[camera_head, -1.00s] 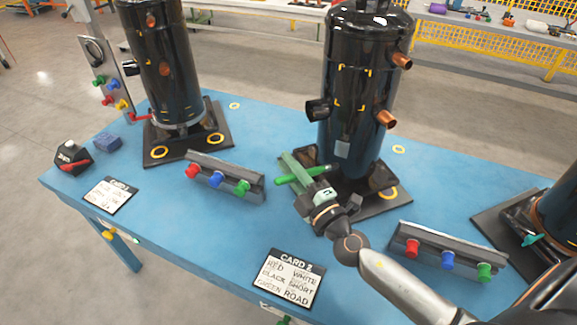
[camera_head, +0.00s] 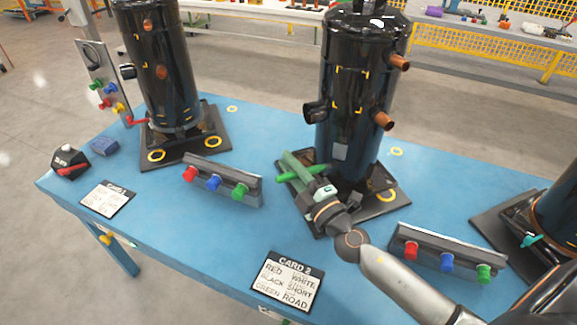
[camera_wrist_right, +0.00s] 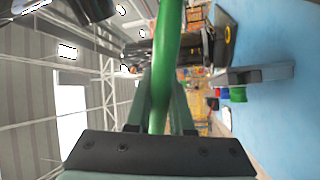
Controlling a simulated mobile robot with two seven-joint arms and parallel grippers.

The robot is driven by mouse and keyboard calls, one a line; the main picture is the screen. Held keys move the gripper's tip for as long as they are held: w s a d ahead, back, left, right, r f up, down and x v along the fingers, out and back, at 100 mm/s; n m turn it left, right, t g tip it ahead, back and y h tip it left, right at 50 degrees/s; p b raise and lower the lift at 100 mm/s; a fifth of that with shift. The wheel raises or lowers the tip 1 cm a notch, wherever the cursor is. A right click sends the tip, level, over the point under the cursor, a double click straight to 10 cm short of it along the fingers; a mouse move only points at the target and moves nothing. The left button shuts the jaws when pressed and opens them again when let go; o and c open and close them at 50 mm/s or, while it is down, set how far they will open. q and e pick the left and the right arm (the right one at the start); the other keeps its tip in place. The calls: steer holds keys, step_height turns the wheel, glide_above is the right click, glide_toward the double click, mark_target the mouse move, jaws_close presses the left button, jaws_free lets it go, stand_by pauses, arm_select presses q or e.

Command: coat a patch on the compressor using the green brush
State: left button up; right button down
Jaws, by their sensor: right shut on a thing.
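A tall black compressor (camera_head: 359,62) stands upright on a dark base plate at the middle of the blue table. Yellow corner marks frame a patch (camera_head: 350,91) on its front. My right gripper (camera_head: 297,169) is in front of the compressor's lower left side, below the marks. It is shut on the green brush (camera_head: 287,179), whose handle lies roughly level across the fingers in the head view. In the right wrist view the green handle (camera_wrist_right: 165,65) runs up from between the fingers. I cannot make out the bristles. My left gripper is not in view.
Another black compressor (camera_head: 160,75) stands at the left, and a third (camera_head: 562,215) shows partly at the right edge. Button bars (camera_head: 222,182) (camera_head: 449,254) and two cards (camera_head: 107,199) (camera_head: 288,281) lie along the front. Open blue table shows between the left bar and card 2.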

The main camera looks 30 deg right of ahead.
step_height(320, 180, up, 6)
steer(key=p, duration=0.5)
steer(key=shift+r+p, duration=0.25)
steer(key=shift+p, duration=0.05)
steer(key=shift+f, duration=0.1)
step_height(320, 180, down, 6)
steer(key=b, duration=0.6)
steer(key=shift+f+b, duration=0.2)
steer(key=shift+b, duration=0.1)
